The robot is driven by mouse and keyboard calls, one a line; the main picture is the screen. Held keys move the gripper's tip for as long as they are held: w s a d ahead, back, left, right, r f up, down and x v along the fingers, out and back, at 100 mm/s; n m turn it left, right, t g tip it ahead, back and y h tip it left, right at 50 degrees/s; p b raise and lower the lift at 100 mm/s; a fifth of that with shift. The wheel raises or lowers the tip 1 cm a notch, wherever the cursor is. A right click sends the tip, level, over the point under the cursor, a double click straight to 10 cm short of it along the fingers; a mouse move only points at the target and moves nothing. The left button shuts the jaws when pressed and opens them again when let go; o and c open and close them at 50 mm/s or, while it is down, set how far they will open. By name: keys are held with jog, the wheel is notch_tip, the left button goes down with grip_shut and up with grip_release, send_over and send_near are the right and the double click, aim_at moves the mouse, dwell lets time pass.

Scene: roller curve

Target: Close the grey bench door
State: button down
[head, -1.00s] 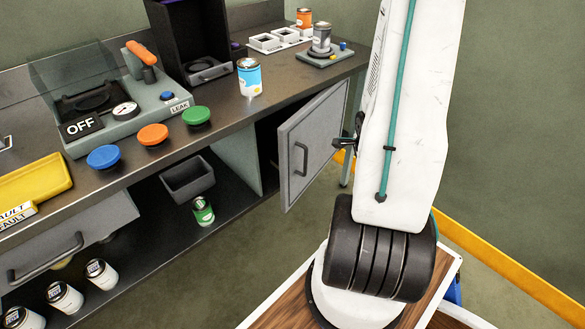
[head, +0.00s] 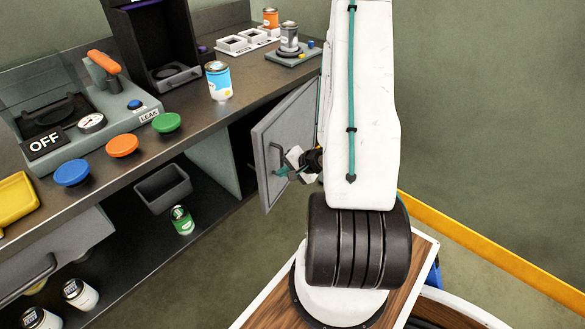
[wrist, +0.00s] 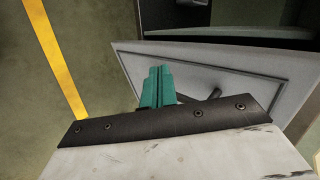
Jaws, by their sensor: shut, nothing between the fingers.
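The grey bench door (head: 292,125) stands open at the right end of the bench, its handle side swung out over the floor. Its dark bar handle (head: 277,158) is on the face turned towards me. My gripper (head: 283,171) is shut and empty, with teal fingers, in front of the lower part of that face and close to the handle. I cannot tell whether it touches. In the wrist view the teal fingers (wrist: 157,84) lie over the door panel (wrist: 225,66); the handle (wrist: 214,95) is to their right, partly hidden by my gripper body.
The bench top (head: 190,128) carries a blue can (head: 218,82), coloured buttons and a leak tester (head: 90,110). A grey bin (head: 163,189) and a green can (head: 181,220) are on the lower shelf.

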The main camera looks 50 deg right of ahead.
aim_at(261, 173)
jog(key=w, duration=0.1)
jog(key=w+f, duration=0.1)
jog(key=w, duration=0.1)
jog(key=w+a+f, duration=0.1)
jog(key=w, duration=0.1)
jog(key=shift+w+a, duration=0.1)
jog(key=shift+w, duration=0.4)
